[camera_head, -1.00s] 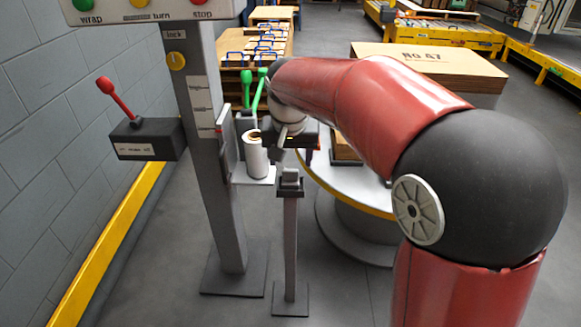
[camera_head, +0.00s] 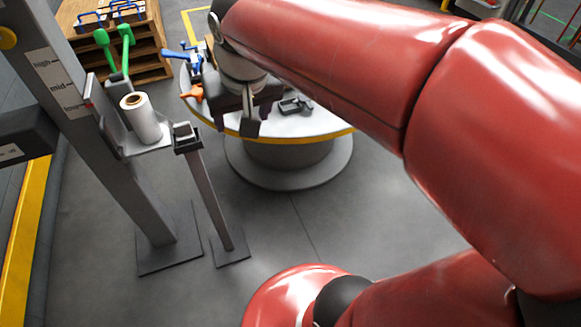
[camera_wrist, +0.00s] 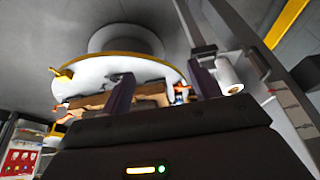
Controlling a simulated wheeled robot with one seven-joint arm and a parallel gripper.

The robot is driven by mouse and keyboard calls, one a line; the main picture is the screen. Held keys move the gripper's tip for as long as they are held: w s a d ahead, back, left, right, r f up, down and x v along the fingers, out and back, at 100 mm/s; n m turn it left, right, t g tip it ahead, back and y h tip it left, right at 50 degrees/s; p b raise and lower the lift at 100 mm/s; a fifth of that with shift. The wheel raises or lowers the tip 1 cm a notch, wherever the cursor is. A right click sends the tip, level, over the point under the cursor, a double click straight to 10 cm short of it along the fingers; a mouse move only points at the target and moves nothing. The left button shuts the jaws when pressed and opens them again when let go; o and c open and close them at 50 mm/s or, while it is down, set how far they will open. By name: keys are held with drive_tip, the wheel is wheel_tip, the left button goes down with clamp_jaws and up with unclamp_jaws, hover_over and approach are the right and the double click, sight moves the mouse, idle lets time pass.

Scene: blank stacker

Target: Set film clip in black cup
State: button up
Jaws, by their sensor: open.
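A small black cup (camera_head: 187,147) stands on top of a thin grey post, left of centre in the head view. A small grey block, which looks like the film clip (camera_head: 183,130), sits upright in it and sticks out above the rim. My gripper (camera_head: 247,122) is to the right of the cup, apart from it, over the near side of the round table. In the wrist view my gripper (camera_wrist: 163,88) shows two dark fingers spread wide with nothing held between them. My arm hides part of the table.
A white film roll (camera_head: 142,119) stands on a carriage on the grey mast (camera_head: 85,125), close left of the post. The round white table (camera_head: 315,122) holds blue and orange clamps and a dark grey object (camera_head: 295,104). The floor in front is clear.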

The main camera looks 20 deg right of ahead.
drive_tip(key=s+d+f, duration=0.2)
drive_tip(key=s+f, duration=0.1)
drive_tip(key=s, duration=0.2)
drive_tip(key=s+d+f+t, duration=0.1)
drive_tip(key=s+d+f, duration=0.1)
drive_tip(key=s, duration=0.4)
drive_tip(key=shift+d+f, duration=0.35)
drive_tip(key=shift+f, duration=0.15)
